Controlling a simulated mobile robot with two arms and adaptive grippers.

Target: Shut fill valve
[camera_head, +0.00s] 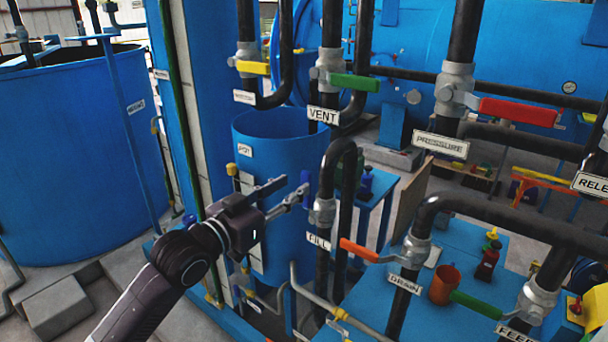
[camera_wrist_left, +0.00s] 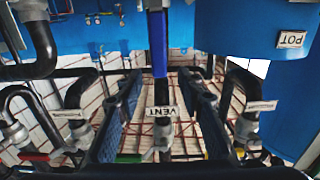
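The fill valve (camera_head: 322,212) sits on a black vertical pipe above the FILL label (camera_head: 318,240). Its blue handle (camera_head: 306,188) stands upright, about in line with the pipe. My left gripper (camera_head: 296,187) comes in from the left, its fingertips at the handle. In the left wrist view a blue upright bar (camera_wrist_left: 158,45), seemingly this handle, lines up with the gap between the two spread fingers of my left gripper (camera_wrist_left: 160,78). The gripper is open; whether a finger touches the handle cannot be told. My right gripper is not in view.
Other valves crowd close by: yellow handle (camera_head: 253,68), green VENT handle (camera_head: 355,82), red PRESSURE handle (camera_head: 517,112), orange DRAIN handle (camera_head: 359,250). A blue pot (camera_head: 275,150) stands behind the fill pipe. Black pipes fill the right side.

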